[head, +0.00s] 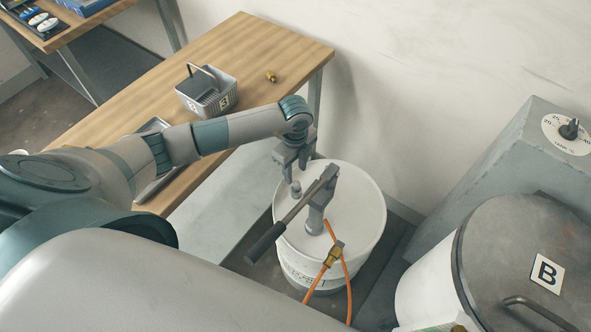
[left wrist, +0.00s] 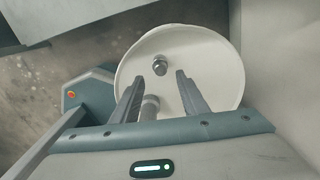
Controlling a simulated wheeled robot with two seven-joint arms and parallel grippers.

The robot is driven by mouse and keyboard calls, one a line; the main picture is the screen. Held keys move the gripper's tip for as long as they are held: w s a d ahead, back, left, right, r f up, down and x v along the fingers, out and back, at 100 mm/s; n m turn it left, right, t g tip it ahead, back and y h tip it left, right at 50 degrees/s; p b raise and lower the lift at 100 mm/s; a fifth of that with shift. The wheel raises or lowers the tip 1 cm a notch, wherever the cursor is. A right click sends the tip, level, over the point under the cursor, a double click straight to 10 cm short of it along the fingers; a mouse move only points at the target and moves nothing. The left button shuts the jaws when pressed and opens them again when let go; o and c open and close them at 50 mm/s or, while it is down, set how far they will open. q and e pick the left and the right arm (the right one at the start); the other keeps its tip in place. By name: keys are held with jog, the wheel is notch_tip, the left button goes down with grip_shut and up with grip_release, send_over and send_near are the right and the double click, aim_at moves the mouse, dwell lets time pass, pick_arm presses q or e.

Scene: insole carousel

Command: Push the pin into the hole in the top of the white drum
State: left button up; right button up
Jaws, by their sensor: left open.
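In the left wrist view, the open fingers (left wrist: 156,88) hang over the drum's top (left wrist: 205,60). A short metal knob (left wrist: 157,65) shows beyond the fingertips, and a pale cylinder (left wrist: 150,105) shows low between the fingers. I cannot tell which is the pin. The hole cannot be made out. My right gripper is out of view.
A pump lever (head: 300,212) rises from the drum's top, close to my gripper. An orange hose (head: 347,275) with a brass fitting (head: 334,253) hangs in front. A lidded drum marked B (head: 495,225) stands right. The table (head: 245,45) holds a grey basket (head: 212,92) and brass piece (head: 271,76).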

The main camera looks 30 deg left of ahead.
aim_at(295, 183)
pick_arm(q)
notch_tip(295, 183, up, 10)
jog(key=p, duration=0.6)
jog(key=shift+f+p, duration=0.2)
jog(key=shift+p, duration=0.2)
jog(key=shift+c, duration=0.6)
